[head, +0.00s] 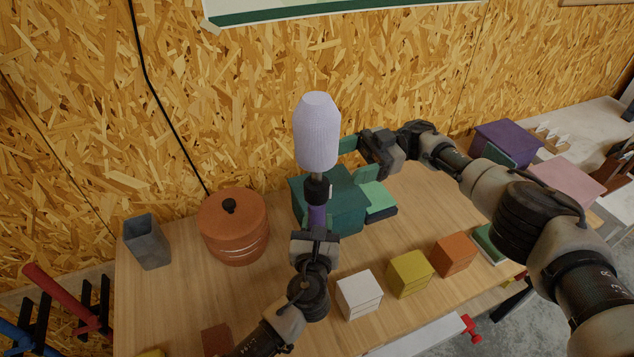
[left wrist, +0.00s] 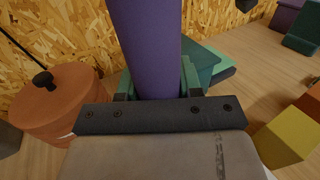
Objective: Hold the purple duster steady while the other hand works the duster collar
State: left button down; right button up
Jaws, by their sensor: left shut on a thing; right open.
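The purple duster stands upright above the bench, with a pale lavender head (head: 317,135), a dark collar (head: 318,188) and a purple handle (head: 317,215). My left gripper (head: 316,228) is shut on the handle below the collar. In the left wrist view, the purple handle (left wrist: 147,45) rises between the green fingers of my left gripper (left wrist: 155,82). My right gripper (head: 352,158) is open, its green fingers just right of the duster between head and collar height. It looks empty; I cannot tell whether it touches the duster.
A dark green box (head: 345,200) stands behind the duster. A lidded terracotta pot (head: 233,228) and a grey cup (head: 147,242) are at left. White (head: 358,295), yellow (head: 409,274) and orange (head: 453,254) boxes line the front right.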

aim_at(317, 184)
pick_arm(q)
jog(key=shift+s+f, duration=0.1)
jog(key=shift+f, duration=0.3)
pick_arm(e)
jog(key=s+a, duration=0.2)
jog(key=s+a+r+g+h, duration=0.1)
jog(key=s+a, duration=0.1)
jog(key=s, duration=0.1)
jog(key=s+a+g, duration=0.1)
jog(key=s+a, duration=0.2)
jog(key=shift+r, duration=0.15)
jog(key=shift+c, duration=0.4)
